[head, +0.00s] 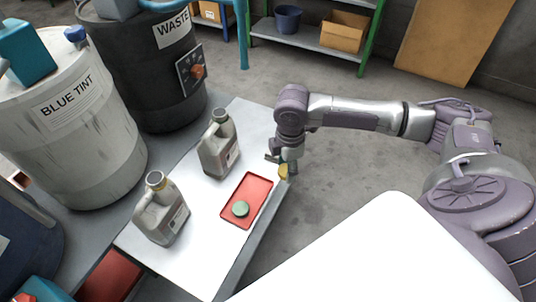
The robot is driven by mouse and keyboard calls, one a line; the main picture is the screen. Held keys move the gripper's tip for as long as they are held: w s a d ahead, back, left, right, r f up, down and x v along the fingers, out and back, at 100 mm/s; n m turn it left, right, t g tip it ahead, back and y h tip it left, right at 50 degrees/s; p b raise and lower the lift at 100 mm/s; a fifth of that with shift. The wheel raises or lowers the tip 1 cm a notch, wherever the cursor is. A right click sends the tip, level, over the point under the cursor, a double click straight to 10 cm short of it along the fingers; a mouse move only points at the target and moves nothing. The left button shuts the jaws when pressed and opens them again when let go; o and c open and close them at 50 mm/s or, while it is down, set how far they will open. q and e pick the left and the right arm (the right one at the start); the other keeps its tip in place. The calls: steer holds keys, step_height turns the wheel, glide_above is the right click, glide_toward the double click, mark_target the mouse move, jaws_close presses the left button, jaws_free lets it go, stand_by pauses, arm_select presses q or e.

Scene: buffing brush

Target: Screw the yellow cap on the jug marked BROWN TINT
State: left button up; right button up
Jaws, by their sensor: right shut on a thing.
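My right gripper (285,162) points down at the right edge of the white table. It is shut on the yellow cap (284,172), which shows just below the fingers. My left gripper is out of view.
A red tray (258,188) on the white table (200,263) holds a green cap (240,209). A white BLUE TINT drum (75,140) and a black WASTE drum (140,75) stand at the left. A shelf (300,41) with a box is behind. Floor right of the table is clear.

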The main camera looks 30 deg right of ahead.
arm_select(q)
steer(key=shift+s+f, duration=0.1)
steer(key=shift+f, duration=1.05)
arm_select(e)
steer(key=shift+s+d+r, duration=0.75)
steer(key=shift+s+d, duration=0.05)
steer(key=shift+d, duration=0.15)
